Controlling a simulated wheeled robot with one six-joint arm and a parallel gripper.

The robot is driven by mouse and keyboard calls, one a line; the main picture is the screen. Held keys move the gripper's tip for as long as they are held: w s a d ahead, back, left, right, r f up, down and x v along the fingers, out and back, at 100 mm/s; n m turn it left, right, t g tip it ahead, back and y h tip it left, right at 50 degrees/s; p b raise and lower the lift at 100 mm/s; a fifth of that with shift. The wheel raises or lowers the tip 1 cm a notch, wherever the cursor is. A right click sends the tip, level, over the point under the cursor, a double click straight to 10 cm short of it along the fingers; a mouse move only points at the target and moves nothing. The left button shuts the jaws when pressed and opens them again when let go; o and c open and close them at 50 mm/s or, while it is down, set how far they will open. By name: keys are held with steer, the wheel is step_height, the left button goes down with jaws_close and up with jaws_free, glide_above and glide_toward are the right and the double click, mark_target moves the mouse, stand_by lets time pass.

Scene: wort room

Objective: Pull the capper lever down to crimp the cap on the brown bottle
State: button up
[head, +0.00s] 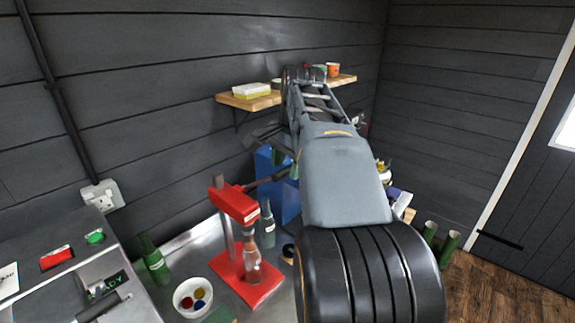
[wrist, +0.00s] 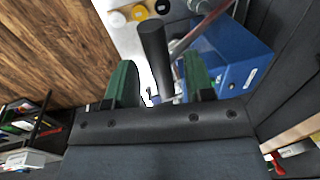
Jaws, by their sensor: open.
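The red capper (head: 238,205) stands on its red base on the metal bench. The brown bottle (head: 252,262) stands upright under its head; its cap is too small to make out. The capper lever (head: 268,179) reaches out to the right from the head, raised slightly toward its end. In the wrist view the dark grip of the lever (wrist: 154,50) shows between the two green fingers. My gripper (wrist: 161,80) is open, with gaps on both sides of the grip. In the head view my arm hides part of my gripper (head: 286,164) and the lever's end.
A blue box (wrist: 232,60) stands close beside the lever. A clear bottle (head: 267,228) stands behind the capper. A green bottle (head: 153,260) and a white bowl of coloured caps (head: 192,311) are to the left. A wooden shelf (head: 232,100) is on the wall above.

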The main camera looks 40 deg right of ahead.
steer(key=shift+f, duration=0.3)
jaws_close()
stand_by(0.4)
